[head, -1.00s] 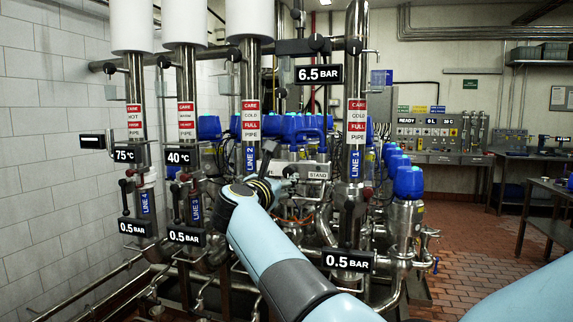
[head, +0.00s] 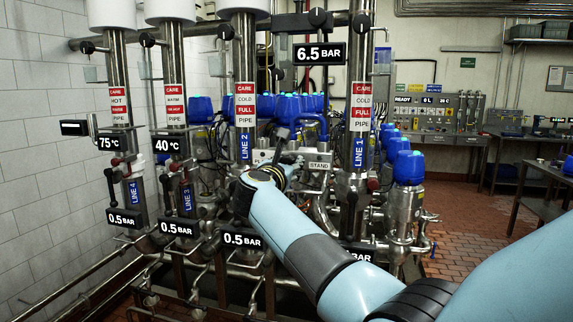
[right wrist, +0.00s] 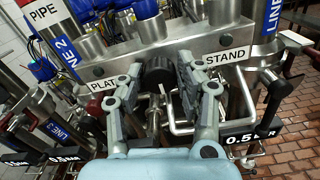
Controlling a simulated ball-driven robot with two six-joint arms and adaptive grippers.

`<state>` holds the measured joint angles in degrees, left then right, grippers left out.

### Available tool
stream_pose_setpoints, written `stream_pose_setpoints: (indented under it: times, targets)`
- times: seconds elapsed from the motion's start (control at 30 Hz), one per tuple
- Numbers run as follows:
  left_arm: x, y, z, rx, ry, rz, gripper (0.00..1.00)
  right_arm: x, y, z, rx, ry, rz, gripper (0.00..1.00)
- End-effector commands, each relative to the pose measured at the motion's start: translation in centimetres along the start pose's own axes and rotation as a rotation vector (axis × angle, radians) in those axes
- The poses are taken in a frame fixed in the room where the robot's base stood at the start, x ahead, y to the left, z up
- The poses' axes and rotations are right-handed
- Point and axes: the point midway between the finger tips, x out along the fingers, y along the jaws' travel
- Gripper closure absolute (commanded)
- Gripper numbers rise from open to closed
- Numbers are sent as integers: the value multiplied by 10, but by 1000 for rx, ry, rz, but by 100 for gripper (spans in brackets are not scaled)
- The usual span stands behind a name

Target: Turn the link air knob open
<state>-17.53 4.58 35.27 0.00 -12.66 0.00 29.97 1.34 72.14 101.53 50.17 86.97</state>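A black round knob (right wrist: 158,70) sits on a steel bar between a partly covered label reading "PLAT" (right wrist: 106,83) and a "STAND" label (right wrist: 226,57). No label reading "link air" is legible. My right gripper (right wrist: 160,82) is open, one finger on each side of the knob in the right wrist view; I cannot tell whether either finger touches it. In the head view my right gripper (head: 284,152) is at the manifold left of the "STAND" label (head: 319,166), and the knob cannot be made out there. My left gripper is not in view.
Vertical steel pipes with blue line labels, such as LINE 1 (head: 359,152) and LINE 2 (head: 244,145), stand around the manifold. Pressure displays (head: 242,240) and blue-capped valves (head: 408,167) crowd the rig. Open tiled floor (head: 460,225) lies to the right.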

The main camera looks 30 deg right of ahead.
Motion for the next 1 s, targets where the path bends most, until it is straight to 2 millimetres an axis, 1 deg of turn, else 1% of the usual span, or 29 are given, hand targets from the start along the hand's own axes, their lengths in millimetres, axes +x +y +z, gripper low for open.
stream_pose_setpoints:
  times: [0.03,0.2,0.23,0.27,0.47,0.67,0.87,1.0]
  targets:
    - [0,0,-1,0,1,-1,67,0,0,0,0,0,0,72]
    - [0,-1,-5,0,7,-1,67,0,0,0,0,0,0,95]
    - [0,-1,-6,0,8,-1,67,0,0,0,0,0,0,99]
    - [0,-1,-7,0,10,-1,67,0,0,0,0,0,0,100]
    - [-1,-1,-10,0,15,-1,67,0,0,1,-15,0,0,100]
    - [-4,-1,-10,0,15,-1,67,0,0,1,-88,-1,0,100]
    - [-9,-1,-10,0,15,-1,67,0,1,2,-234,-1,0,100]
    - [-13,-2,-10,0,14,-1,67,0,0,2,-364,0,0,100]
